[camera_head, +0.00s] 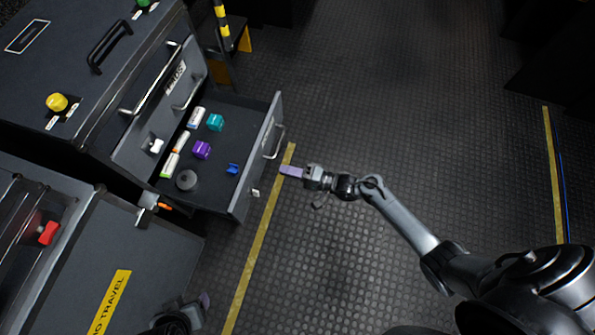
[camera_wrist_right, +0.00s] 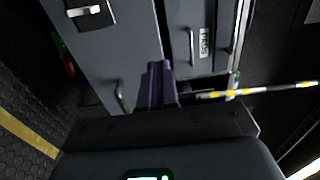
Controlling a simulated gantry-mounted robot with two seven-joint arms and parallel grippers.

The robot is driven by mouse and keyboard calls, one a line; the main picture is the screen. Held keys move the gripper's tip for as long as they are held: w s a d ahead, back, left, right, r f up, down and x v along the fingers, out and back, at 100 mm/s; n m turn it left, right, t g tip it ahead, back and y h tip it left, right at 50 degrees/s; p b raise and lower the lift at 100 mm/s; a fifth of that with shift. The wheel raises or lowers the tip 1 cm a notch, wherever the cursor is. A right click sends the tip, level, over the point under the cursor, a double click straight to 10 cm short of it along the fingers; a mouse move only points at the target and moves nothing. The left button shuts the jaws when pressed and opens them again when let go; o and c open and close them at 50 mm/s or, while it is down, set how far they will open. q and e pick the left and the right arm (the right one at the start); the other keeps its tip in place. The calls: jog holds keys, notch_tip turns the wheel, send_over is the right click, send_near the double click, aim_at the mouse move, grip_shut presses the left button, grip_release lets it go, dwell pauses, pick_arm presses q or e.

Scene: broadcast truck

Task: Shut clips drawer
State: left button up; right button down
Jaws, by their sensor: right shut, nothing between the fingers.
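A grey drawer (camera_head: 262,150) stands pulled out from the dark cabinet. Its front panel faces right and carries a bar handle (camera_head: 276,142). A small white tag sits low on the panel; I cannot read it. My right gripper (camera_head: 288,171) is just right of the drawer front, below the handle in the picture, apart from it. Its purple fingers are shut and empty; they also show in the right wrist view (camera_wrist_right: 157,84), pointing at grey panels with handles. My left gripper (camera_head: 203,300) shows partly at the bottom edge; its jaws cannot be made out.
The drawer holds a teal block (camera_head: 215,122), a purple block (camera_head: 202,150), a dark round item (camera_head: 187,180), a blue clip (camera_head: 232,169) and several small boxes. A yellow floor line (camera_head: 256,235) runs beside it. A counter (camera_head: 135,250) lies lower left. The floor right is clear.

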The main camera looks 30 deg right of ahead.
aim_at(253, 161)
jog(key=b+x, duration=0.3)
jog(key=x, duration=0.5)
jog(key=shift+f+b, duration=0.1)
jog(key=shift+b, duration=0.2)
jog(key=shift+w+a, duration=0.3)
jog(key=shift+w, duration=0.05)
jog(key=shift+w, duration=0.1)
